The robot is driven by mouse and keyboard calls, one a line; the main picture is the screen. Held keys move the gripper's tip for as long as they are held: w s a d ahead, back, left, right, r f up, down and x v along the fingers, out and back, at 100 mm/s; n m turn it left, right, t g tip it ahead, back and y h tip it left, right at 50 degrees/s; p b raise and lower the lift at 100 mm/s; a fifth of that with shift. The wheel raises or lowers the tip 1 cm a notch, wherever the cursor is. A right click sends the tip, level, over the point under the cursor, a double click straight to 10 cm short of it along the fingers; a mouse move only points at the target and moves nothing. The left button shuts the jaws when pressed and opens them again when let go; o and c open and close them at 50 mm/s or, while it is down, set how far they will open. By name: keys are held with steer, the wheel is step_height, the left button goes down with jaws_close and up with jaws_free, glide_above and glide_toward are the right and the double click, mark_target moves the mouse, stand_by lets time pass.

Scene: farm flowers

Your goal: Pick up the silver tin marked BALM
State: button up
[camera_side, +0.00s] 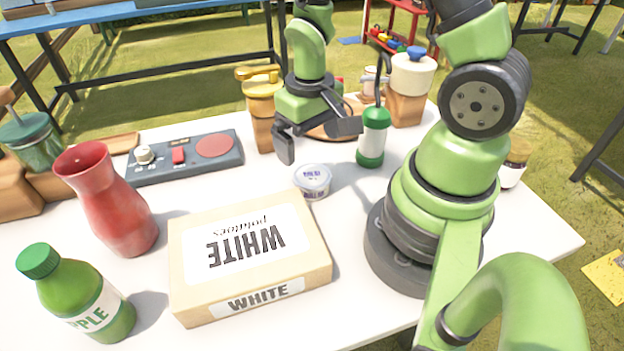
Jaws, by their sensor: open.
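A small round silver tin (313,182) with a pale lid sits on the white table near the middle of the side view. Its dark lettering is too small and turned to read surely. My gripper (318,146) hangs above and behind the tin in the picture. Its two dark fingers are spread apart with nothing between them. The tin is in full view, and the fingers appear clear of it.
A box marked WHITE potatoes (250,255) lies just in front of the tin. A green bottle (373,138) stands right of my gripper. A control panel (185,157), a red vase (105,205) and a green APPLE bottle (80,297) stand to the left.

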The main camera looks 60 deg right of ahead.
mark_target(309, 172)
steer(key=shift+w+d+f, duration=0.15)
steer(key=shift+f, duration=1.95)
steer(key=shift+w+d+f, duration=0.1)
steer(key=shift+f, duration=2)
steer(key=c, duration=0.9)
